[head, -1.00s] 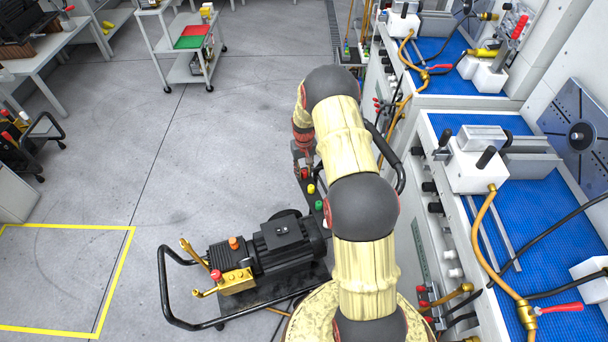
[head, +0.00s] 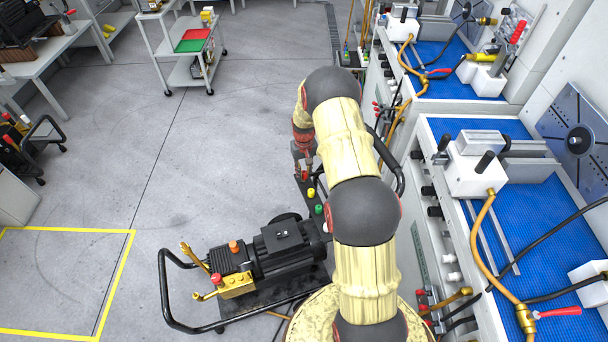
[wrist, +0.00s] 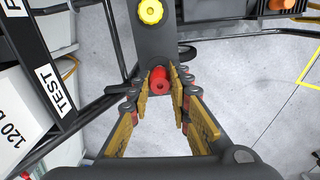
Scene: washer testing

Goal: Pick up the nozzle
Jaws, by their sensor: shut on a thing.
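The red nozzle (wrist: 156,80) is a small red cylinder in the wrist view, seated at a dark bar on the washer cart. My gripper (wrist: 160,76) is shut on it, with a finger on each side. In the head view my gripper (head: 303,165) is low over the bar, and the arm hides part of it. I cannot tell whether the nozzle has left its seat. A yellow nozzle (head: 311,193) and a green nozzle (head: 319,209) stand farther along the bar. The yellow nozzle also shows in the wrist view (wrist: 151,11).
The black cart carries a motor (head: 285,240) and brass pump (head: 238,285), with a tubular handle (head: 163,285). Test benches with blue mats (head: 545,225) and hoses line the right. Open grey floor lies to the left. A trolley (head: 185,65) stands at the back.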

